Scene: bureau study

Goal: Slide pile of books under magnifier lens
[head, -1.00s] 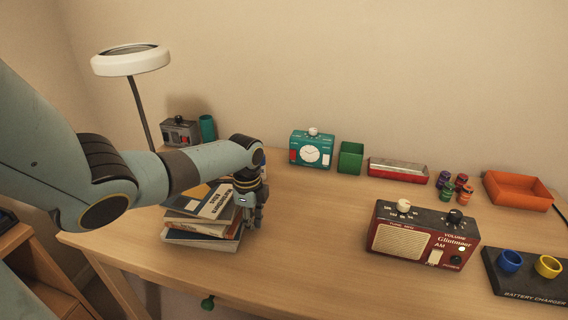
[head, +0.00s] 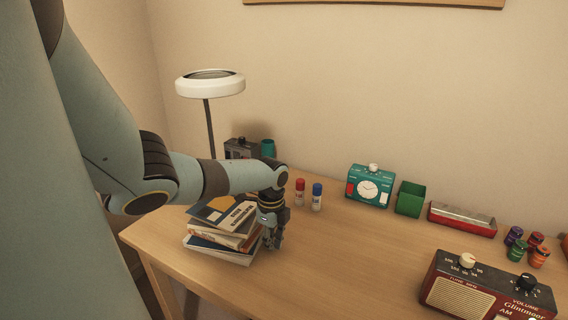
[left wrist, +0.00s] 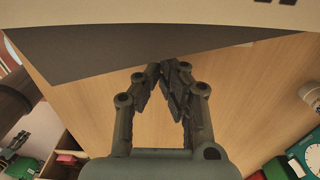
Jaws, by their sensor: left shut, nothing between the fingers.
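The pile of books (head: 215,242) lies near the left end of the desk, its several books slightly askew. The magnifier (head: 210,84), a white ring lens on a dark stem, stands behind the pile, its ring high above the desk. My left gripper (head: 273,243) is shut and empty, pointing down at the right side of the pile; whether it touches the books I cannot tell. In the left wrist view the closed fingers (left wrist: 168,68) sit just short of a large book edge (left wrist: 120,50). The stem's foot is hidden behind my arm. My right gripper is out of view.
A grey device (head: 240,148) and teal cup (head: 268,149) stand behind my arm. The desk's middle is clear.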

